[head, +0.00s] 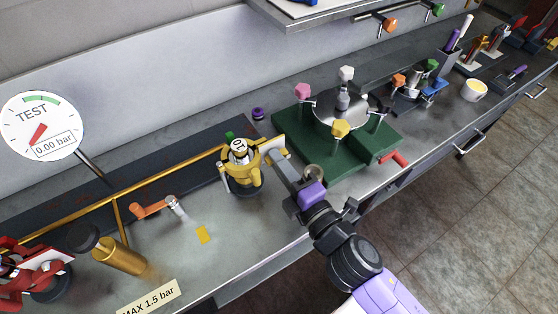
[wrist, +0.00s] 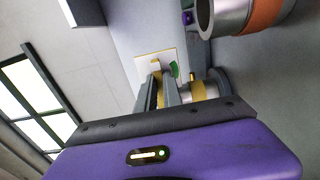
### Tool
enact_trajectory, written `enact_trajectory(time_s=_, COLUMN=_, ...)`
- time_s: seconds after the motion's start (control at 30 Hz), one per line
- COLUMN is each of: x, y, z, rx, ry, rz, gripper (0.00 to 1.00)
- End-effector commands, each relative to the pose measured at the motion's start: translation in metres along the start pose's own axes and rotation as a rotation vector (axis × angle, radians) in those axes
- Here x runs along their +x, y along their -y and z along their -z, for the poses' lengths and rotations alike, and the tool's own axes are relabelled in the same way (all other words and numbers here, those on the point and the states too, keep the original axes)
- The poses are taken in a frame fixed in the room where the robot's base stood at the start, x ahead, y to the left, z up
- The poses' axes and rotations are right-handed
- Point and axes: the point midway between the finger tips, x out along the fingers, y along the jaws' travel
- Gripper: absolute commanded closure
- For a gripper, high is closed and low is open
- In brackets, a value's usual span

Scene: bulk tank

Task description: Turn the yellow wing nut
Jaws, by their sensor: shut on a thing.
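The yellow fitting (head: 240,168) with a white and black top stands on the bench, left of the green plate. My gripper (head: 272,158) reaches it from the right. In the wrist view my gripper (wrist: 161,88) is shut on a small yellow part (wrist: 157,73) of this fitting, which I take for the yellow wing nut; the fingers hide most of it. A pale card (head: 274,146) with a yellow edge stands right behind the jaws. In the wrist view the card (wrist: 143,65) carries a green mark (wrist: 175,70).
A green plate (head: 290,146) carries a round metal lid with pink, white and yellow knobs (head: 340,128). A gauge (head: 40,125) reads 0.00 bar. A brass cylinder (head: 118,255) and an orange-handled valve (head: 150,210) stand left. The bench front is mostly clear.

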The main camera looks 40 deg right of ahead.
Motion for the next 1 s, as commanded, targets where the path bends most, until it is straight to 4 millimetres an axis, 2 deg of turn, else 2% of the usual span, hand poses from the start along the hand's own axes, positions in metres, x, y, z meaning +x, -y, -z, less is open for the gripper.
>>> enact_trajectory(time_s=0.13, x=0.0, y=0.0, z=0.001, rx=0.002, ry=-0.002, rz=0.0, gripper=1.0)
enact_trajectory(time_s=0.17, x=0.0, y=0.0, z=0.001, rx=0.002, ry=-0.002, rz=0.0, gripper=0.84)
enact_trajectory(time_s=0.2, x=0.0, y=0.0, z=0.001, rx=0.002, ry=-0.002, rz=0.001, gripper=0.8)
enact_trajectory(time_s=0.57, x=-0.003, y=0.001, z=0.0, rx=0.002, ry=0.0, rz=0.001, gripper=0.8)
enact_trajectory(time_s=0.67, x=-0.012, y=0.004, z=0.0, rx=0.001, ry=0.0, rz=0.003, gripper=0.8)
enact_trajectory(time_s=1.0, x=-0.061, y=0.004, z=0.0, rx=0.002, ry=0.0, rz=0.003, gripper=0.8)
